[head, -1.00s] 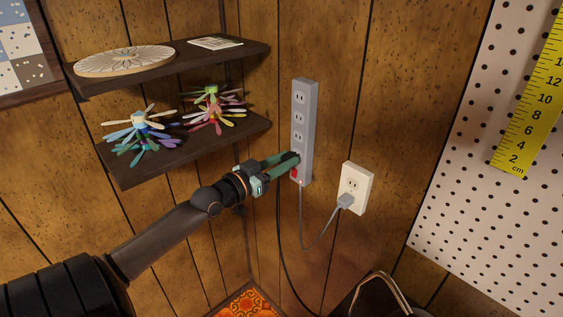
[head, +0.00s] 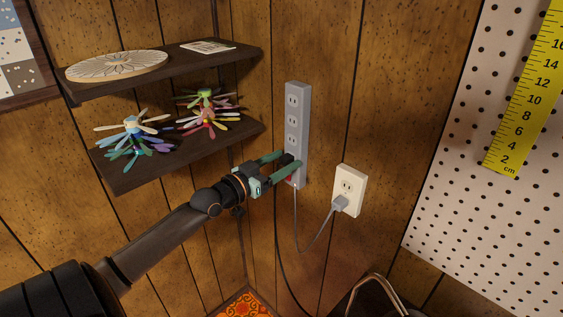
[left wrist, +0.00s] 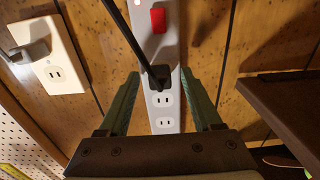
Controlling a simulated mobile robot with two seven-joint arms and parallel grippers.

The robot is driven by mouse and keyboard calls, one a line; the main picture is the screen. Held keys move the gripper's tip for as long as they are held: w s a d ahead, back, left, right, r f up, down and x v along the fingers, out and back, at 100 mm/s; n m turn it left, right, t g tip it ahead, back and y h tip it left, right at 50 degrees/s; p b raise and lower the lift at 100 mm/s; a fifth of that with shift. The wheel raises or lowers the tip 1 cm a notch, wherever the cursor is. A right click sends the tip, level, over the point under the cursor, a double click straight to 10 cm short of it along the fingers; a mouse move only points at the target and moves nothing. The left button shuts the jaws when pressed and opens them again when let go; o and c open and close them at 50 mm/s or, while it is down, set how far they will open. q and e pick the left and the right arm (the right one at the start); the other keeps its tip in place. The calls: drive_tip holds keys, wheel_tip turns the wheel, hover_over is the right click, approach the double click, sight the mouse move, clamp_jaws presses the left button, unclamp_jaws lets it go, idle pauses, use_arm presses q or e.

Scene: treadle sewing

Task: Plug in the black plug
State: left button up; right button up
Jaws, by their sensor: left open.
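The black plug (head: 285,160) sits against the lowest socket of the grey power strip (head: 297,115) on the wall. In the left wrist view the plug (left wrist: 158,80) lies flat on the strip, with its cord running up and left past the red switch (left wrist: 158,20). I see no gap between plug and strip, but the prongs are hidden. My left gripper (head: 288,161) is open; its green fingers stand on either side of the plug and strip, clear of the plug in the left wrist view (left wrist: 160,78). My right gripper is not in view.
A white wall outlet (head: 350,184) holds the strip's grey plug (head: 340,204). A white pegboard (head: 480,190) with a yellow ruler (head: 522,100) is at the right.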

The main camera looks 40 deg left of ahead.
use_arm(q)
drive_tip(key=shift+s+a+f, duration=0.1)
drive_tip(key=shift+s+f, duration=0.05)
drive_tip(key=shift+s, duration=0.45)
drive_tip(key=s+b, duration=0.1)
drive_tip(key=s, duration=1)
drive_tip(key=shift+a, duration=0.45)
drive_tip(key=shift+s, duration=0.1)
drive_tip(key=shift+s, duration=0.1)
